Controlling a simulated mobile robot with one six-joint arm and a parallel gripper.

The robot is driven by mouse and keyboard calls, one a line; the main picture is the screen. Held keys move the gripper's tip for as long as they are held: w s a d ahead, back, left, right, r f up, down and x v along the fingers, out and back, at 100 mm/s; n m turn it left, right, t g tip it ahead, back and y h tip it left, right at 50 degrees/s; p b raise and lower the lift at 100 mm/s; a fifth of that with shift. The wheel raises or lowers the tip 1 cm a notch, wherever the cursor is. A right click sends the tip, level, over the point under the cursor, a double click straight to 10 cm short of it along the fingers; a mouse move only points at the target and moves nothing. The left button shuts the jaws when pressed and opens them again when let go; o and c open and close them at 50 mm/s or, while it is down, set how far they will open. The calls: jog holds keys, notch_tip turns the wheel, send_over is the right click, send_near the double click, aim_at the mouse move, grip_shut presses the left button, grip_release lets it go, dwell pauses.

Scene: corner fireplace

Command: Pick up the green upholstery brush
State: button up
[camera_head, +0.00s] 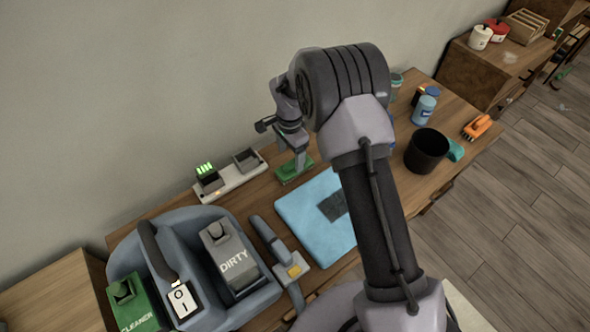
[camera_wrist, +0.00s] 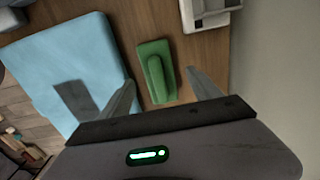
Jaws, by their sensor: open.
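The green upholstery brush (camera_head: 290,170) lies on the wooden table between the light-blue cloth and the charger tray. It also shows in the wrist view (camera_wrist: 157,72), with a raised green handle along its base. My gripper (camera_wrist: 160,95) is open, with one finger on each side of the brush in that view. In the head view my gripper (camera_head: 298,158) points down just over the brush and covers part of it. I cannot tell whether the fingers touch the brush.
A light-blue cloth (camera_head: 298,214) lies beside the brush, and a white charger tray (camera_head: 237,179) stands on its other side. A blue-grey cleaning machine (camera_head: 200,214) stands at the left. A black cup (camera_head: 427,151) and an orange brush (camera_head: 477,127) are at the right.

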aim_at(293, 167)
jog(key=f, duration=0.2)
jog(key=f+b, duration=0.1)
jog(key=f, duration=0.1)
jog(key=f+b, duration=0.1)
jog(key=f, duration=0.2)
jog(key=shift+d, duration=0.35)
jog(key=shift+r, duration=0.2)
jog(key=shift+c, duration=0.4)
jog(key=c, duration=1.5)
